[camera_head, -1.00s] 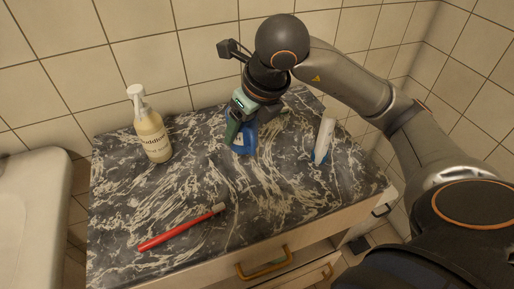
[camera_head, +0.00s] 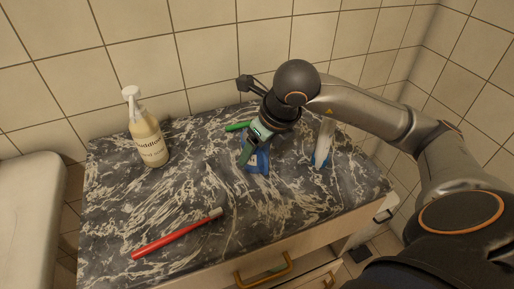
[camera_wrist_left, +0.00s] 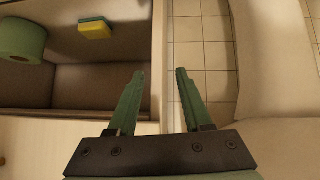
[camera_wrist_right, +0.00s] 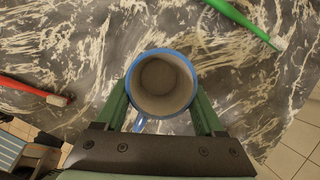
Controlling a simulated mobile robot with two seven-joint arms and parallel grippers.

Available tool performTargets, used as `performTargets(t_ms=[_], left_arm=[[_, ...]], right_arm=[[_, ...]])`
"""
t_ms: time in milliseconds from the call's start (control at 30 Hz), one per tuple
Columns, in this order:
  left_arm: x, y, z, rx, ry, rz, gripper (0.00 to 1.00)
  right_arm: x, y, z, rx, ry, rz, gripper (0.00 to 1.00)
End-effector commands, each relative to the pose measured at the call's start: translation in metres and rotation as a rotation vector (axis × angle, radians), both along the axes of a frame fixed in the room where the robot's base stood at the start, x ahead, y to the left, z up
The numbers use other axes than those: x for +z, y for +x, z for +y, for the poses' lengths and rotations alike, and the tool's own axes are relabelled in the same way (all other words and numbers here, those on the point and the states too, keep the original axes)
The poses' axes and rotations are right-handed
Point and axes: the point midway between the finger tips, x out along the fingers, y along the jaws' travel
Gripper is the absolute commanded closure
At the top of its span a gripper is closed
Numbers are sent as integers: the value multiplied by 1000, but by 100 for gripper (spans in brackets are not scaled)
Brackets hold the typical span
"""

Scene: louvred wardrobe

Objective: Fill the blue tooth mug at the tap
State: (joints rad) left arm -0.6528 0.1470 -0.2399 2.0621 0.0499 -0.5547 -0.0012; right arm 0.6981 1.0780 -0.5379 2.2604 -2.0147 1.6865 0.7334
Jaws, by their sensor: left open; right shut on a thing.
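The blue tooth mug (camera_head: 258,163) is at the middle of the marble counter, partly hidden by my right gripper (camera_head: 250,152). In the right wrist view the mug (camera_wrist_right: 160,55) has a blue rim, a pale empty-looking inside and a handle low in the picture. My right gripper's green fingers (camera_wrist_right: 161,95) are on either side of it and shut on it. I cannot tell whether the mug touches the counter. My left gripper (camera_wrist_left: 160,78) is open and empty, over an open compartment edge. No tap is in view.
A soap pump bottle (camera_head: 148,140), a red toothbrush (camera_head: 172,240), a green toothbrush (camera_head: 237,126) and a white-blue tube (camera_head: 323,145) are on the counter. A white basin edge (camera_head: 30,220) is at left. A green roll (camera_wrist_left: 20,40) and sponge (camera_wrist_left: 95,28) lie in the compartment.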

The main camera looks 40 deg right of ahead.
Motion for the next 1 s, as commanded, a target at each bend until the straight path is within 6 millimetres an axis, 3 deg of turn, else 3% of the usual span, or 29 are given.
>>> performTargets(t_ms=[33, 267, 600, 733, 1000], left_arm=[[-1, 0, 0, 1, 1, 1, 50], [-1, -1, 1, 1, 1, 3, 50], [3, -2, 1, 0, 2, 6, 50], [3, -3, 1, 1, 3, 10, 50], [12, -3, -1, -2, 0, 13, 50]], right_arm=[[-1, 0, 0, 0, 0, 0, 26], [-1, 0, 0, 0, 0, 1, 0], [4, 0, 0, 0, 0, 1, 0], [22, -7, -1, 1, -1, -3, 0], [79, -29, -4, 0, 0, -5, 0]])
